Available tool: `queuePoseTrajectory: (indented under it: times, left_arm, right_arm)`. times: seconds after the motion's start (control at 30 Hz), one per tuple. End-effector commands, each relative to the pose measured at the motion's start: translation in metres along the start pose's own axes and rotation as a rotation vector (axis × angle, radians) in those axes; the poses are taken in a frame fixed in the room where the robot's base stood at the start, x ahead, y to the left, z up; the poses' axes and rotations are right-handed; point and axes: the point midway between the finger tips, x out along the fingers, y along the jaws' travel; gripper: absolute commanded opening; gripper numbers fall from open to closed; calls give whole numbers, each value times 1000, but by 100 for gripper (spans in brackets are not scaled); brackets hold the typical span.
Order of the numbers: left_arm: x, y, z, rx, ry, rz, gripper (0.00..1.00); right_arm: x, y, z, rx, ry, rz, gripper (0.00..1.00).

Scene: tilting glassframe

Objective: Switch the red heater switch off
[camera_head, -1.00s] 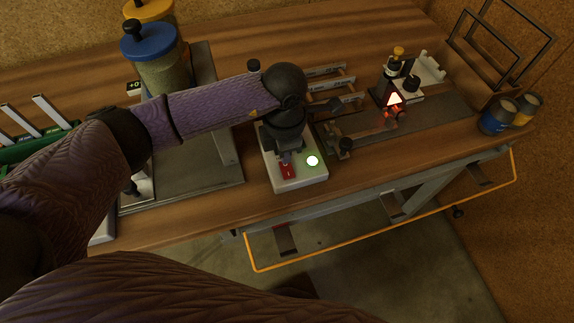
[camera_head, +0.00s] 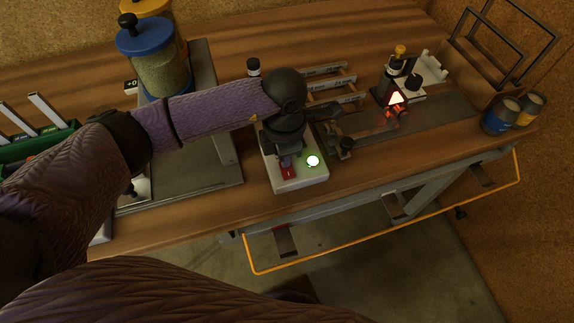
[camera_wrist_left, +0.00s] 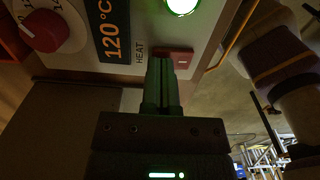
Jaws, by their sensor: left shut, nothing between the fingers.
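The red heater switch (camera_head: 288,174) is on the front of a white control box (camera_head: 310,181). In the left wrist view the red switch (camera_wrist_left: 183,63) shows beside the word HEAT, with a white dash on its face. My left gripper (camera_head: 287,161) is shut and empty. In the left wrist view its fingertips (camera_wrist_left: 161,66) are right at the switch and cover part of it; I cannot tell whether they touch. A round green light (camera_head: 313,161) on the box is lit. My right gripper is not in view.
The left wrist view shows a 120°C display (camera_wrist_left: 110,32) and a red knob (camera_wrist_left: 42,30). Blue-lidded jar (camera_head: 155,65) stands behind my left arm. A glowing red burner (camera_head: 395,106) and two cans (camera_head: 503,115) are to the right. An orange-edged rail (camera_head: 380,233) runs along the bench front.

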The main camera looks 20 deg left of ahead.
Motion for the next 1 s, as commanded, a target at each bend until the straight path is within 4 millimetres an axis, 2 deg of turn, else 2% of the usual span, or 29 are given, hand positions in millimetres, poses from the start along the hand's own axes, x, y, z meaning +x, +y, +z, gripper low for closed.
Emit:
queuePoseTrajectory:
  times: [0.2,0.33,0.9,1.0]
  left_arm:
    - [3,0,0,0,0,0,0]
    - [-2,0,0,0,0,1,0]
    - [-66,0,0,0,0,2,0]
    - [-70,0,0,0,1,1,0]
  right_arm:
    - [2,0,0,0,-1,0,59]
    - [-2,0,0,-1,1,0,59]
    - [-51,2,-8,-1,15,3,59]
    - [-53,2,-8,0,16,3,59]
